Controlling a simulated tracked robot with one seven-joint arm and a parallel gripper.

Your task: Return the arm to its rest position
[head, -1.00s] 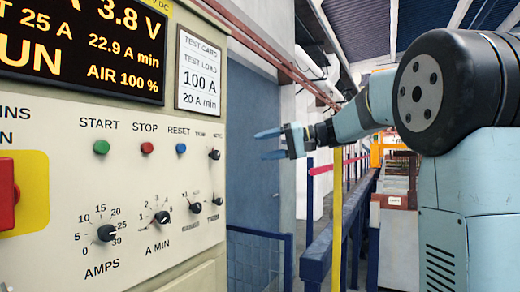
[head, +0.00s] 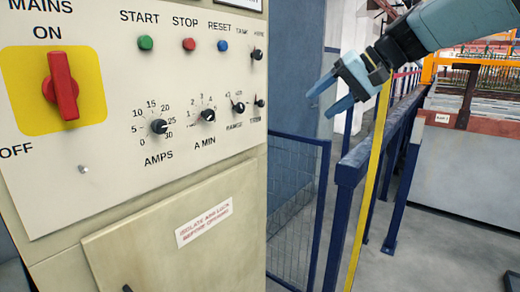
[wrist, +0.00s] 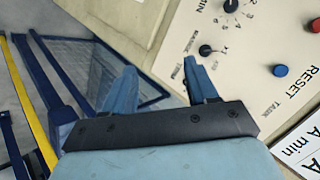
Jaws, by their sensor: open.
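My gripper (head: 331,93) is open and empty, at the upper right of the head view. It is clear of the control panel (head: 185,75), to the right of its knobs. The two blue fingers point left and down in the head view. In the wrist view my gripper (wrist: 160,85) shows both fingers apart with nothing between them. The panel face (wrist: 245,50) lies at the right of that view. The rest of my arm runs out of the head view at the upper right.
A blue rail (head: 350,165) and a yellow post (head: 368,185) stand below and beside my gripper. A blue mesh barrier (head: 296,185) stands beside the cabinet. A grey tank (head: 470,165) with a rust-coloured rim is at the right. Grey floor is open at the lower right.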

